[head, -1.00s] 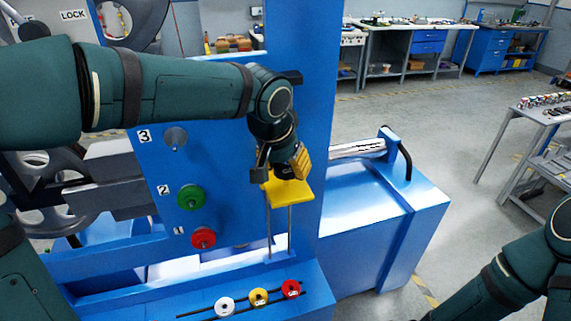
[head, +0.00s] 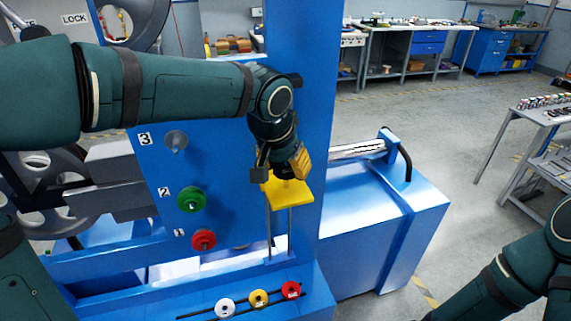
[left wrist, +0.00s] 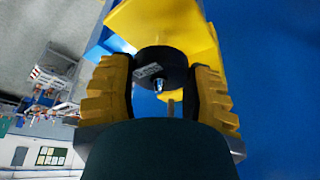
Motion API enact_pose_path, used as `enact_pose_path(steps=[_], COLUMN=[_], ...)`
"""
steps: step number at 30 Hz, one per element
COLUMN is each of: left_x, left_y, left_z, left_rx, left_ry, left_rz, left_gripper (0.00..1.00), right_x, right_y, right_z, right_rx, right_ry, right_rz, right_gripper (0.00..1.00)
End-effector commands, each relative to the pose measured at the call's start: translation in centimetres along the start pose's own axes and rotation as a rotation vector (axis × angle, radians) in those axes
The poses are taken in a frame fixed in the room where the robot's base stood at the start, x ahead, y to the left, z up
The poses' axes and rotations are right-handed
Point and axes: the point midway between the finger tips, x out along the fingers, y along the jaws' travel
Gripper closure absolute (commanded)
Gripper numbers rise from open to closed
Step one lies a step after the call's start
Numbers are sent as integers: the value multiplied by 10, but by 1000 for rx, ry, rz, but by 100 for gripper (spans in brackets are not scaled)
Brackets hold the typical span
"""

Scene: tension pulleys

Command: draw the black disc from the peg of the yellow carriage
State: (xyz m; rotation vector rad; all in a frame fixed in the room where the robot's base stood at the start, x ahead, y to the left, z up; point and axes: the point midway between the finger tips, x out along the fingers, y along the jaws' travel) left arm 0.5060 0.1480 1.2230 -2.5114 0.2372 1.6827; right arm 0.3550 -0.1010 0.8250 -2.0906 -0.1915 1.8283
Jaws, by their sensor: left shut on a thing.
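The yellow carriage (head: 290,196) sits on two upright rods at the front of the blue machine. It also shows behind the disc in the left wrist view (left wrist: 190,25). My left gripper (head: 281,170) is at the carriage, its yellow finger pads on either side of the black disc (left wrist: 160,66). It is shut on the disc. A small metal tip, probably the peg (left wrist: 158,85), shows at the disc's middle, so the disc seems to be still around it. In the head view my gripper mostly hides disc and peg. My right gripper is out of view.
Green (head: 192,199) and red (head: 203,239) wheels and a grey disc (head: 175,140) sit on the numbered panel left of the carriage. White, yellow and red spools (head: 258,298) stand on the ledge below. The blue column (head: 310,120) is close behind my gripper.

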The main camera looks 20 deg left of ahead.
Motion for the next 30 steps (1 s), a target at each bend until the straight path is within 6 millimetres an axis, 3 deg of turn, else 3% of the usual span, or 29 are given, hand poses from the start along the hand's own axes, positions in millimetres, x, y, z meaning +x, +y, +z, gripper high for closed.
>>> enact_pose_path(steps=[16, 30], left_x=[-25, -28], left_y=[0, 0], left_z=[-10, -12], left_rx=[1, 0], left_ry=[2, 1], left_rz=[0, 0], left_gripper=[91, 91], right_x=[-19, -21], right_y=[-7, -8], right_z=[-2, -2], right_rx=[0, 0], right_ry=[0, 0], right_rz=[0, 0], right_gripper=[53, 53])
